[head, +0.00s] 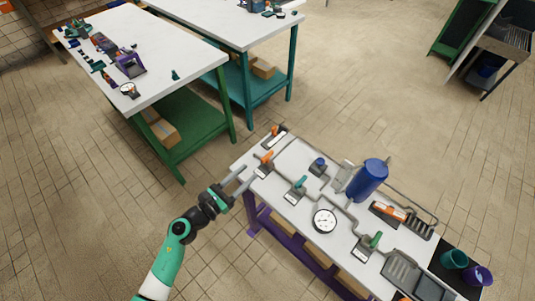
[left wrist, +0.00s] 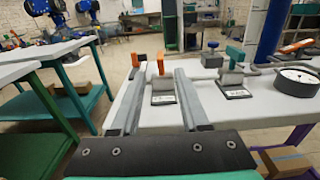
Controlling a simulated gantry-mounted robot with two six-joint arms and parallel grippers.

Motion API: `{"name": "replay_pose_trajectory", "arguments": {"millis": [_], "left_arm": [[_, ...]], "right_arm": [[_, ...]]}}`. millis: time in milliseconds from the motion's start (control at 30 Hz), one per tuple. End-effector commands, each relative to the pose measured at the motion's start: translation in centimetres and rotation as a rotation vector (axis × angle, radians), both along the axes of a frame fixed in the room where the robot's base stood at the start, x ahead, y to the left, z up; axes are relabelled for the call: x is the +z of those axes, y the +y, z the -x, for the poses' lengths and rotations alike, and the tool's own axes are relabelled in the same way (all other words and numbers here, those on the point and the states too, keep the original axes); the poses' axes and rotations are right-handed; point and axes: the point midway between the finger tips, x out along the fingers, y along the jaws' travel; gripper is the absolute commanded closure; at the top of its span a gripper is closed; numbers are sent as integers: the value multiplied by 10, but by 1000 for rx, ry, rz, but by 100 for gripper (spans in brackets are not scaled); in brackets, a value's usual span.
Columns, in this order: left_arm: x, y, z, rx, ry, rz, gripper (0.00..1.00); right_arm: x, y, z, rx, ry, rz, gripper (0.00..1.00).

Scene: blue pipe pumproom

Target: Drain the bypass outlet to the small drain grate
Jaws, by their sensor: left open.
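My left gripper (head: 246,176) is open and empty at the left edge of the pipe table (head: 290,218). In the left wrist view its fingers (left wrist: 160,70) point at an orange-handled valve (left wrist: 163,82), which shows between them, apart from them. That valve also shows in the head view (head: 266,160). Another orange-handled valve (head: 277,131) stands behind it. A teal-handled valve (head: 299,185) and a green-handled valve (head: 371,243) sit along the grey pipes. A small dark slotted grate (head: 420,229) lies at the right, a larger grey grate (head: 402,271) nearer the front. Labels are unreadable.
A blue tank (head: 369,178), a blue knob (head: 319,164) and a round gauge (head: 324,221) stand among the pipes. A teal cup (head: 454,259) and a purple cup (head: 478,275) are at the right. A green-framed table (head: 180,75) stands behind left, with floor between.

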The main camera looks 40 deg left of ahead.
Motion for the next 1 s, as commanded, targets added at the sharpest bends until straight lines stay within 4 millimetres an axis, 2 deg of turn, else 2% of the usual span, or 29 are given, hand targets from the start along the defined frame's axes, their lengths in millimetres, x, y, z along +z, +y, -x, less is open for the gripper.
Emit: {"name": "replay_pose_trajectory", "arguments": {"millis": [200,400,567,800,867,1000], "left_arm": [[1,0,-49,-5,-5,-3,55],[0,2,-87,-2,-4,-2,55],[1,2,-100,-2,-2,-1,55],[1,3,-101,-1,-2,0,55],[1,3,-101,-1,-2,0,64],[1,3,-101,-1,-2,-1,89]], "right_arm": [[-7,0,0,0,0,0,43],[-14,0,0,0,0,0,43],[-16,0,0,0,0,0,43],[-16,0,0,0,0,0,43],[-16,0,0,0,0,0,43],[-16,0,0,0,0,0,43]]}}
